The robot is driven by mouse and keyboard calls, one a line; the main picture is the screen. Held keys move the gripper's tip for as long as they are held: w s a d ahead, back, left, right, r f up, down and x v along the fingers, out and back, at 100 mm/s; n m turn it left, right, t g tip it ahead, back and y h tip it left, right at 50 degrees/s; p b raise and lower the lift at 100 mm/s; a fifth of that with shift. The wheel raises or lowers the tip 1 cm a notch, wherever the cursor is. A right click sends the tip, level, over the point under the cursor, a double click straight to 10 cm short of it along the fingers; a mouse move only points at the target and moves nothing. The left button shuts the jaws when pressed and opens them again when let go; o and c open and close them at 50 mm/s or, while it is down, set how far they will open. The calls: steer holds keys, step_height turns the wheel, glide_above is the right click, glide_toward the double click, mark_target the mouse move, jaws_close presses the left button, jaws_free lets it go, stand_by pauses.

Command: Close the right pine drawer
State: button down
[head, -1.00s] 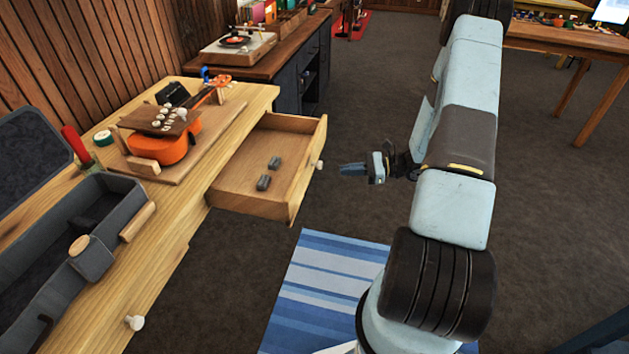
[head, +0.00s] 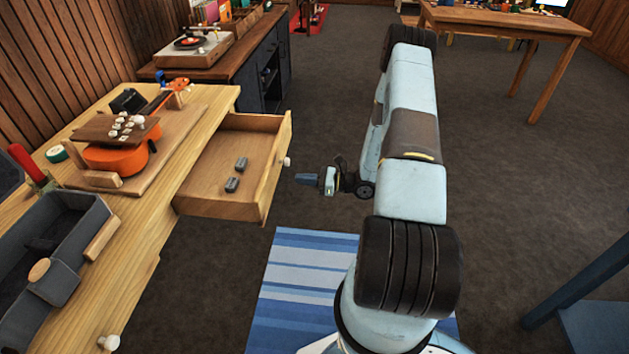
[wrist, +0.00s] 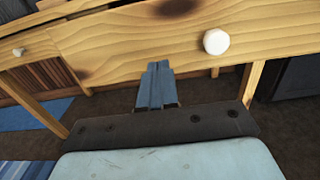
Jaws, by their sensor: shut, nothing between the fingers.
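The right pine drawer (head: 235,164) stands pulled out from the pine workbench in the head view. The fingers (wrist: 157,82) are together and empty. In the wrist view the fingertips are left of and below the knob; I cannot tell whether they touch the panel.
The workbench (head: 150,235) carries an orange ukulele (head: 115,160) and a grey case (head: 50,250). Another white knob (head: 108,342) marks a shut drawer nearer me. A blue striped rug (head: 300,285) lies on the floor. A blue table (head: 590,315) stands at the lower right.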

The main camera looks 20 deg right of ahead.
mark_target(274, 176)
steer(key=x, duration=0.7)
steer(key=shift+a, duration=0.1)
steer(key=shift+w, duration=0.15)
